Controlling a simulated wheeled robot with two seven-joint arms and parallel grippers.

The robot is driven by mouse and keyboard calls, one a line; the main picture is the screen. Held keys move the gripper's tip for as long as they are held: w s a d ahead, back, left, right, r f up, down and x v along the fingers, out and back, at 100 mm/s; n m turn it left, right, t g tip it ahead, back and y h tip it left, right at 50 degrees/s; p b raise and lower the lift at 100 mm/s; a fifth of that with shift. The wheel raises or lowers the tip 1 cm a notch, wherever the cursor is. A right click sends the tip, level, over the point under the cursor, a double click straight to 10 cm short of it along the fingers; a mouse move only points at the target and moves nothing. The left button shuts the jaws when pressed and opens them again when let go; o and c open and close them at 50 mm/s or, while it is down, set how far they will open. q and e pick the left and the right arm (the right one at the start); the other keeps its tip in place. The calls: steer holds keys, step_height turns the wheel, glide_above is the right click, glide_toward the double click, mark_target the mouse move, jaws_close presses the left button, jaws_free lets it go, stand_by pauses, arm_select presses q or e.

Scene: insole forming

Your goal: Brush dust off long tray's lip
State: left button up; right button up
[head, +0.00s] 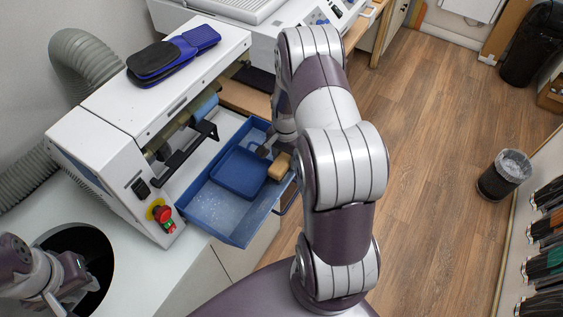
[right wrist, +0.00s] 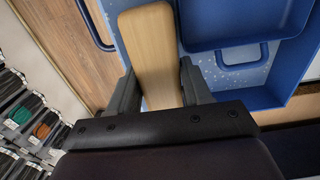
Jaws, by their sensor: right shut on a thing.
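The long blue tray (head: 215,208) sticks out from the white machine, with pale dust specks on its floor. A smaller blue pan (head: 240,172) with a loop handle lies in it; the pan also shows in the right wrist view (right wrist: 225,25). My right gripper (head: 271,152) is shut on a wooden-backed brush (head: 277,168) at the tray's right side. In the right wrist view the brush's wood (right wrist: 150,45) sits between the fingers; its bristles are hidden, so contact with the lip cannot be told. My left gripper (head: 74,274) is at the lower left, away from the tray.
The white machine (head: 118,120) has a red stop button (head: 162,213) near the tray. Blue and black insoles (head: 170,55) lie on its top. A round black opening (head: 88,250) is in the white counter by my left gripper. A bin (head: 503,176) stands on the floor.

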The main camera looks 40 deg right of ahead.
mark_target(274, 172)
steer(key=shift+s+a+r+p, duration=0.1)
steer(key=shift+s+a+p, duration=0.2)
steer(key=shift+a, duration=0.3)
steer(key=shift+s+a+p, duration=0.2)
steer(key=shift+a+p, duration=0.1)
steer(key=shift+a, duration=0.25)
steer(key=shift+s+a+f+p, duration=0.1)
steer(key=shift+s+a+p, duration=0.2)
steer(key=shift+a, duration=0.6)
steer(key=shift+s+a+f+p, duration=0.1)
steer(key=shift+s+a, duration=0.3)
steer(key=shift+a, duration=0.45)
steer(key=shift+s+a+r+p, duration=0.1)
steer(key=shift+s+a+p, duration=0.25)
steer(key=shift+a, duration=0.5)
steer(key=shift+s+a+f+p, duration=0.15)
steer(key=shift+s+a, duration=0.25)
steer(key=shift+a, duration=0.4)
steer(key=shift+s+a+r+p, duration=0.15)
steer(key=shift+s+a+p, duration=0.2)
steer(key=shift+a, duration=0.5)
steer(key=shift+s+a+p, duration=0.15)
steer(key=shift+s+a, duration=0.1)
steer(key=shift+a, duration=0.4)
steer(key=shift+s+a+p, duration=0.15)
steer(key=shift+s+a, duration=0.1)
steer(key=shift+a, duration=0.35)
steer(key=shift+s+a, duration=0.1)
steer(key=shift+a, duration=0.25)
